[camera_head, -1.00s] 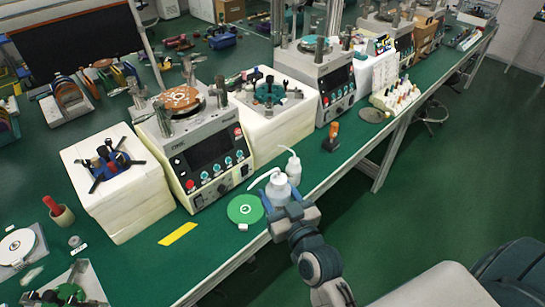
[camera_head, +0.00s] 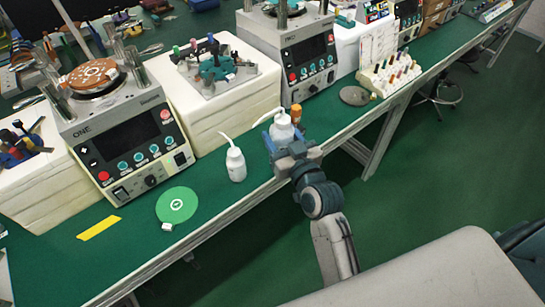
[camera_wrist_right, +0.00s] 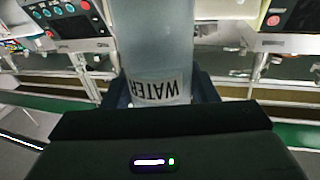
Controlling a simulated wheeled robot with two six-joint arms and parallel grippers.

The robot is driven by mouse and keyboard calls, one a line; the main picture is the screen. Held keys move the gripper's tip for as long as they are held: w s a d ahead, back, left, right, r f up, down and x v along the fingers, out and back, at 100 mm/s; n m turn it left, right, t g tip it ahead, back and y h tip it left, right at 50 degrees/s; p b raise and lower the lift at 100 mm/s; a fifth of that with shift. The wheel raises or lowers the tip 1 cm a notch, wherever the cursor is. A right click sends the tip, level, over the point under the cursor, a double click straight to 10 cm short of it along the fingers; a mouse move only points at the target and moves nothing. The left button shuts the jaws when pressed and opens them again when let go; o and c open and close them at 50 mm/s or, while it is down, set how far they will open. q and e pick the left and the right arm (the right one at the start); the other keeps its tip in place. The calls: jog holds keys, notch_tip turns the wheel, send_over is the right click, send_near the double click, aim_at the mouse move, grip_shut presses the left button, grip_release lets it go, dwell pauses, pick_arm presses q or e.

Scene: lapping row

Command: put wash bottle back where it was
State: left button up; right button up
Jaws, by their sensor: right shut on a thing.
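My right gripper (camera_head: 284,148) is shut on a white wash bottle (camera_head: 281,128) with a bent spout, held upright near the bench's front edge. In the right wrist view, this wash bottle (camera_wrist_right: 158,45) fills the middle between the fingers, and its label reads WATER upside down. I cannot tell whether its base touches the bench. A second white wash bottle (camera_head: 236,165) stands on the green bench to the left of the gripper, apart from it. My left gripper is not in view.
A green disc (camera_head: 177,205) and a yellow strip (camera_head: 98,228) lie on the bench (camera_head: 215,200) at left. A lapping machine (camera_head: 125,140) and a white block (camera_head: 205,105) stand behind. A dark round plate (camera_head: 354,96) lies further right.

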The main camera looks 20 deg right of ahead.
jog(key=w+f+n+y+b, duration=0.1)
jog(key=w+y+b, duration=0.1)
jog(key=w+b, duration=0.95)
jog(key=shift+g, duration=0.3)
jog(key=shift+w+f+p, duration=0.25)
jog(key=shift+f, duration=1.35)
jog(key=shift+w+f+p, duration=0.25)
jog(key=shift+w+f, duration=0.05)
jog(key=shift+f, duration=1.35)
jog(key=shift+w+f+p, duration=0.25)
jog(key=shift+f, duration=1.35)
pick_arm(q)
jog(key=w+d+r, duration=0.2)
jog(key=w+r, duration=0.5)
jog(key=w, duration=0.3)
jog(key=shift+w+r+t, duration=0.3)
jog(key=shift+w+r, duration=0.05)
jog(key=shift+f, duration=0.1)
pick_arm(e)
jog(key=o, duration=0.8)
jog(key=shift+a+f, duration=0.1)
jog(key=o, duration=0.4)
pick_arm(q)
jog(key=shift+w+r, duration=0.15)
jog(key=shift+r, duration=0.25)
